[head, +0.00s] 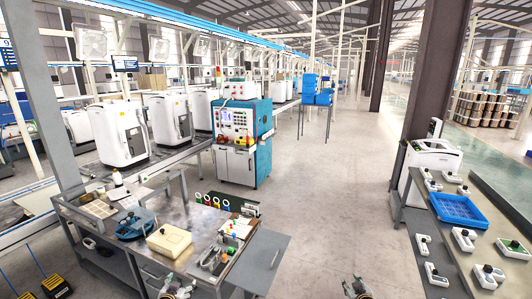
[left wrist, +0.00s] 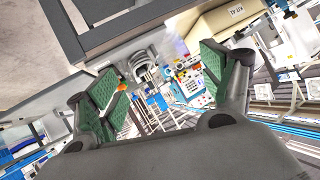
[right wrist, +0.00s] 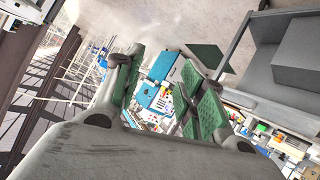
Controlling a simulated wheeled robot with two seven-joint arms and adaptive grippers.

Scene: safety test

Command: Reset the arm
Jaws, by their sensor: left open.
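My left gripper (head: 177,287) shows at the bottom edge of the head view, in front of the metal workbench. In the left wrist view my left gripper (left wrist: 160,85) has its two green-padded fingers spread apart with nothing between them. My right gripper (head: 357,287) shows at the bottom edge of the head view, over the floor between the workbench and the right-hand table. In the right wrist view my right gripper (right wrist: 165,92) also has its green pads apart and empty. Most of both arms is out of the head view.
The right-hand table holds a blue tray (head: 458,211) and several small devices. The middle floor (head: 325,190) is clear.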

